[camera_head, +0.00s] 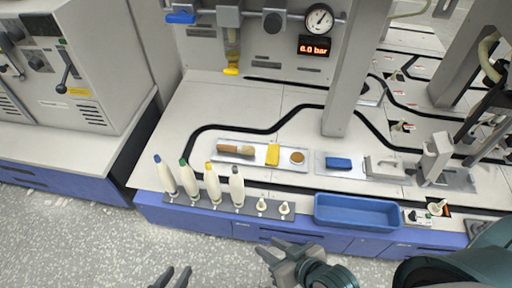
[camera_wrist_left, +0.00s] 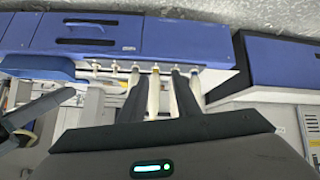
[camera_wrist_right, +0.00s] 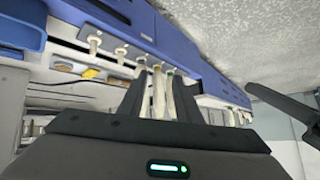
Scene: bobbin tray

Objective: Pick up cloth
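A small folded yellow piece, which looks like the cloth (camera_head: 272,154), lies on a light tray (camera_head: 253,160) on the worktop, between a wooden-handled brush (camera_head: 236,150) and a round brown disc (camera_head: 297,157). It also shows small in the right wrist view (camera_wrist_right: 90,73). My left gripper (camera_head: 172,277) is open and empty at the bottom edge of the head view, in front of the bench. My right gripper (camera_head: 276,250) is open and empty in front of the bench's front edge, well short of the cloth. Nothing hides the cloth in the head view.
Several white bobbins with coloured tips stand upright on a grey strip (camera_head: 225,205) along the front edge, left of and in front of the cloth. A blue bin (camera_head: 357,212) stands right of them. A blue block (camera_head: 338,163) lies on another tray. A grey post (camera_head: 350,80) rises behind.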

